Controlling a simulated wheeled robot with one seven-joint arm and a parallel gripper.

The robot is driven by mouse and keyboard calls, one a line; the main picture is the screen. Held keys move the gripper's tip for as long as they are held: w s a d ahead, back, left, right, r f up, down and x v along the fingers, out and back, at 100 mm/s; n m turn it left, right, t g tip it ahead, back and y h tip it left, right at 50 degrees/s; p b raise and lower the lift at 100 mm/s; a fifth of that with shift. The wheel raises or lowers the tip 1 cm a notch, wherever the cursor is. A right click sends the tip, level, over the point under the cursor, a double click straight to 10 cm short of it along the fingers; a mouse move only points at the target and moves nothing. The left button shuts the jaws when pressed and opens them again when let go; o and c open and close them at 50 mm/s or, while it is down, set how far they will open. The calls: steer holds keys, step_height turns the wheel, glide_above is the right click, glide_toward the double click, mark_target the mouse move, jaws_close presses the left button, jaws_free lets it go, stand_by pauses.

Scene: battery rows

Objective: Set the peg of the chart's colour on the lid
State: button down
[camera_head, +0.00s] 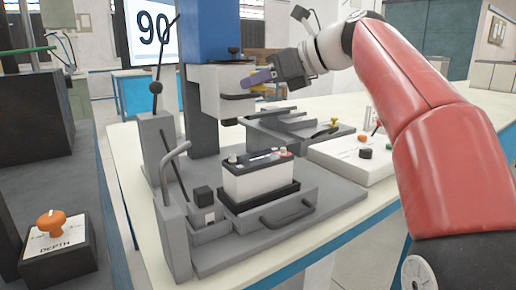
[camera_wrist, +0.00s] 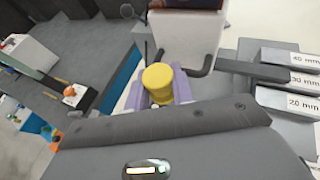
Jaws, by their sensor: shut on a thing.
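In the wrist view my gripper (camera_wrist: 158,92) is shut on a yellow peg (camera_wrist: 158,78), whose round top shows. A white battery with a black lid (camera_head: 258,160) sits in a black tray below the press head, and my gripper is well above it. A large panel with a dark "90" (camera_head: 152,28) stands at the back; I cannot tell if it is the chart.
A white board (camera_head: 345,160) right of the press holds orange, green and red-topped pieces. A DEPTH box with an orange knob (camera_head: 50,221) stands at the left. Blocks marked in mm (camera_wrist: 290,78) lie at the right in the wrist view. A tall grey lever stands left of the battery.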

mark_target(261, 157)
step_height(261, 157, down, 14)
steer(key=b, duration=0.5)
steer(key=shift+f, duration=0.1)
steer(key=shift+f, duration=0.15)
steer(key=c, duration=1.1)
jaws_free()
steer(key=shift+c, duration=0.2)
steer(key=shift+d+r, duration=0.2)
steer(key=shift+r, duration=0.2)
steer(key=p+v, duration=0.1)
steer(key=v, duration=1)
steer(key=shift+s+d, duration=0.2)
steer(key=shift+s, duration=0.1)
